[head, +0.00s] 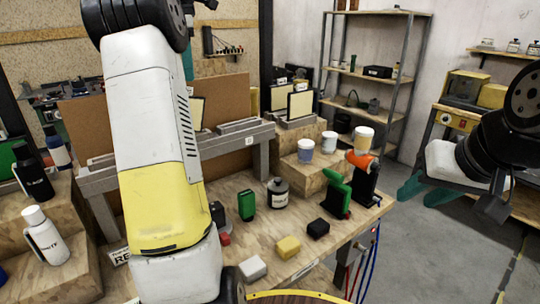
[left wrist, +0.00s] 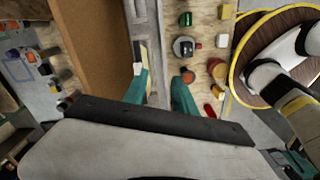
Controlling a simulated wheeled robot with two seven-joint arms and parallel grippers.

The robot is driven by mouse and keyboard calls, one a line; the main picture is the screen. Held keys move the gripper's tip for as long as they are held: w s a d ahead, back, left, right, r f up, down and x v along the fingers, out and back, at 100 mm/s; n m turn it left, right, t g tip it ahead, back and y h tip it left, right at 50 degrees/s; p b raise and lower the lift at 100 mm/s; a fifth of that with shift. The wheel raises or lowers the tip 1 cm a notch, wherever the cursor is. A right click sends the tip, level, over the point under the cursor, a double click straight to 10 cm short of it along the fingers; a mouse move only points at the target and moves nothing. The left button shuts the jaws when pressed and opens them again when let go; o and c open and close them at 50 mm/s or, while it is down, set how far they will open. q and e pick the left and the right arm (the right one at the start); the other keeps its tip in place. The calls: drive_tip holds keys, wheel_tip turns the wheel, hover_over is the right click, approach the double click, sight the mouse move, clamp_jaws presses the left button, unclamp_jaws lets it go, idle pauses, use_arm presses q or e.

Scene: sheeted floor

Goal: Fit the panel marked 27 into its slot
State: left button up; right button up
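A third panel (head: 197,112) is partly hidden by my left arm. No number 27 is readable. In the left wrist view my left gripper (left wrist: 160,94) is open, its teal fingers apart over the grey rack, with nothing clearly held. A pale, dark-edged panel (left wrist: 143,54) is just beyond the left finger; I cannot tell whether they touch. My right gripper (head: 424,192) is open and empty at the right.
A brown board (head: 85,125) rises behind the rack.

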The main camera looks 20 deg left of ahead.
use_arm(q)
drive_tip(key=s+d+f+m+t, duration=0.2)
drive_tip(key=s+d+f+m, duration=0.3)
drive_tip(key=d+m, duration=0.3)
drive_tip(key=s+d+f+m+t+h, duration=0.1)
drive_tip(key=s+d+f+m+t, duration=0.1)
drive_tip(key=s+d+f+m, duration=0.3)
drive_tip(key=s+d+f+m+t+h, duration=0.1)
drive_tip(key=s+d+f+m, duration=0.4)
drive_tip(key=s+d+m, duration=0.5)
drive_tip(key=d+m+t, duration=0.1)
drive_tip(key=d+m, duration=0.1)
drive_tip(key=d, duration=0.1)
drive_tip(key=shift+o, duration=0.4)
